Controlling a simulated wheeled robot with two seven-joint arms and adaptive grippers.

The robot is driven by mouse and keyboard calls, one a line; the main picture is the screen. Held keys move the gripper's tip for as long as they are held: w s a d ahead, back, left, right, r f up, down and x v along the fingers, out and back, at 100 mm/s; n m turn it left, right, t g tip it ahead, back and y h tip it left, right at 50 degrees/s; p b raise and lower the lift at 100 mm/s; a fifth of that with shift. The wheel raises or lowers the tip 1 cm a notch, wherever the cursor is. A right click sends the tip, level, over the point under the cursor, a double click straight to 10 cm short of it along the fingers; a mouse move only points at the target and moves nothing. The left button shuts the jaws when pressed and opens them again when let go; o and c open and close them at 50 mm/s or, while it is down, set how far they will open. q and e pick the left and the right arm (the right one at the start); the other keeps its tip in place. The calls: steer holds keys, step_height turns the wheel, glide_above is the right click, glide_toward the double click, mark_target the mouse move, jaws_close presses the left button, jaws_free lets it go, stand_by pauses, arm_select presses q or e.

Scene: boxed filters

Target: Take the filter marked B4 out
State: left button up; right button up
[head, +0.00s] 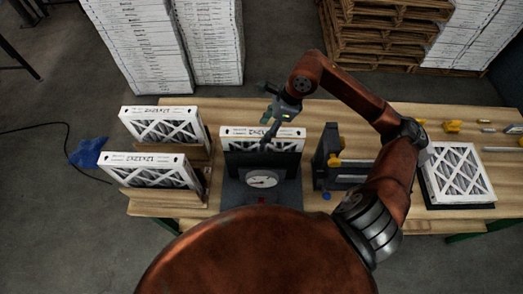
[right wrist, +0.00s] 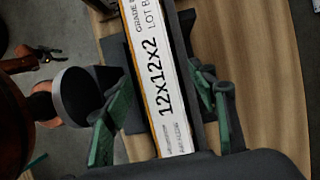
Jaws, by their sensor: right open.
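A white framed filter (head: 262,132) stands upright in a dark stand with a round dial (head: 262,180) at the middle of the table. In the right wrist view the top edge of this filter (right wrist: 158,70) reads "12x12x2" and "LOT B", with the rest cut off, so I cannot confirm B4. My right gripper (head: 270,118) is above this filter. In the wrist view its green fingers (right wrist: 165,98) are open, one on each side of the filter edge, with gaps visible. My left gripper is not in view.
Two filters (head: 160,125) (head: 150,170) stand in wooden holders at the left. Another filter (head: 454,172) lies on a dark base at the right. A dark clamp-like fixture (head: 330,160) stands right of the dial stand. Small yellow parts (head: 452,126) lie at the back right.

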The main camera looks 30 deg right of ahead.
mark_target(264, 132)
steer(key=shift+p+x, duration=0.3)
steer(key=shift+x, duration=0.9)
steer(key=shift+s, duration=0.25)
steer(key=shift+w+f, duration=0.2)
steer(key=shift+w, duration=0.05)
steer(key=shift+s, duration=0.15)
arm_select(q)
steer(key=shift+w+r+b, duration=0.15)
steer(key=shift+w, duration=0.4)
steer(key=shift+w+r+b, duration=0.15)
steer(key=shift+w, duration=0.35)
arm_select(e)
steer(key=shift+f, duration=0.1)
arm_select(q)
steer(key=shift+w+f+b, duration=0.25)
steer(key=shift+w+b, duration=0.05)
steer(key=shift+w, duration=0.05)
arm_select(e)
steer(key=shift+f, duration=0.1)
steer(key=shift+c, duration=0.5)
jaws_close()
